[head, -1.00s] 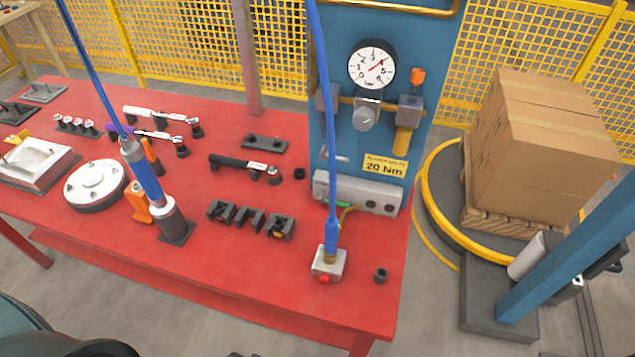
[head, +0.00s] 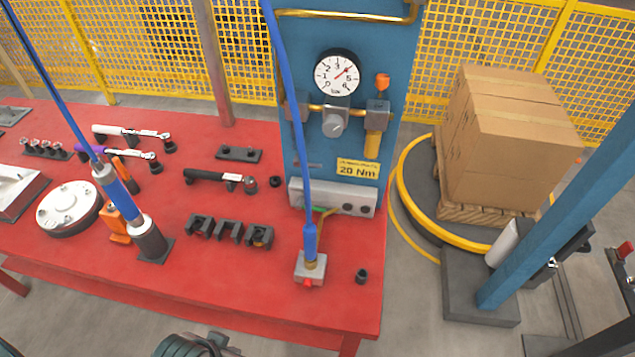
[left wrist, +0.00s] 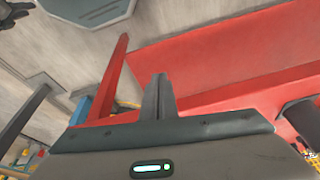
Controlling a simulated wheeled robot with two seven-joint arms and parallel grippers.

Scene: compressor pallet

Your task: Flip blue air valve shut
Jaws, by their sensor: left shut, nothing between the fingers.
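The blue panel (head: 400,60) stands at the back right of the red table. I cannot make out a separate blue valve lever. A blue hose (head: 300,150) comes down to a blue fitting (head: 310,243) on a small grey block with a red button. In the left wrist view my left gripper (left wrist: 158,85) is shut and empty, with the red table behind it. My right gripper is not in view.
The red table (head: 250,290) holds wrenches, black holders (head: 229,232), a white round flange (head: 68,208) and a blue-grey tool (head: 125,200) in a stand. A carton (head: 510,135) stands on a pallet at right, near a blue post (head: 560,210). The table's front strip is mostly clear.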

